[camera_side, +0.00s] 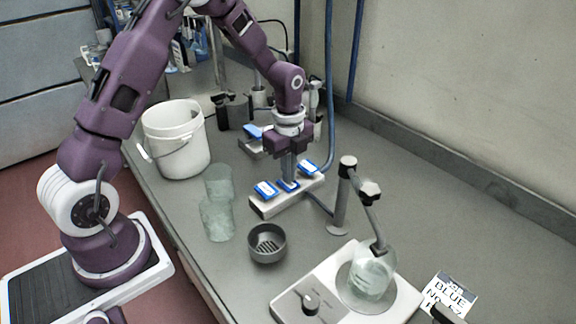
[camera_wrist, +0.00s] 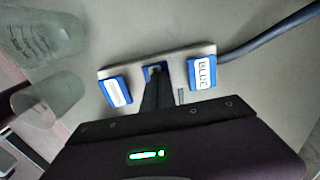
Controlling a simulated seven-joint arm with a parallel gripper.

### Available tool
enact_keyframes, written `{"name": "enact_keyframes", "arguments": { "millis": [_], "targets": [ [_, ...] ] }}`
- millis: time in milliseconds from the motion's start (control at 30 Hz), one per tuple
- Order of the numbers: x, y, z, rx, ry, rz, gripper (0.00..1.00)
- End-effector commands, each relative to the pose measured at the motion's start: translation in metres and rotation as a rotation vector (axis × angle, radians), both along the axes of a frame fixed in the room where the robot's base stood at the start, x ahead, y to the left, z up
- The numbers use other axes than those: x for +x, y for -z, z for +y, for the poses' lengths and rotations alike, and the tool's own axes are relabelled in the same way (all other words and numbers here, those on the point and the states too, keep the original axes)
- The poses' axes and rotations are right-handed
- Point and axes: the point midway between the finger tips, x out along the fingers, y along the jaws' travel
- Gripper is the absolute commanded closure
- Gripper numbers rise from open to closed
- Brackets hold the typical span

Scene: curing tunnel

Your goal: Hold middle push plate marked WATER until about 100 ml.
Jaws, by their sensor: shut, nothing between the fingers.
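A pale block (camera_side: 262,208) on the bench carries three blue-edged push plates in a row. My gripper (camera_side: 289,181) is shut and empty, pointing down with its fingertips at the middle push plate (camera_side: 291,187). In the wrist view my gripper (camera_wrist: 154,80) covers most of the middle push plate (camera_wrist: 153,69), so its label is hidden. The right plate (camera_wrist: 202,72) there reads BLUE; the left plate (camera_wrist: 115,92) has a label I cannot read. A clear glass vessel (camera_side: 372,275) stands on a white base, below a bent tube (camera_side: 371,205). Its liquid level is unclear.
The white base (camera_side: 325,283) has a dark knob. A printed card (camera_side: 450,293) lies at right. A hose (camera_wrist: 270,35) leaves the block.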

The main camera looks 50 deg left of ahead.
Motion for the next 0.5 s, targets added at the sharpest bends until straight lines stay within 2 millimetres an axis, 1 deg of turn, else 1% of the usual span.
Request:
{"name": "enact_keyframes", "arguments": {
  "millis": [33,167,267,500],
  "targets": [
    [-0.007,0.006,0.0,-0.001,0.002,0.024,1.0],
    [-0.006,-0.001,0.001,0.0,0.002,0.02,1.0],
    [-0.005,-0.018,0.001,0.001,0.0,0.014,1.0],
    [-0.001,-0.08,0.001,0.001,-0.001,0.0,1.0]
  ]
}}
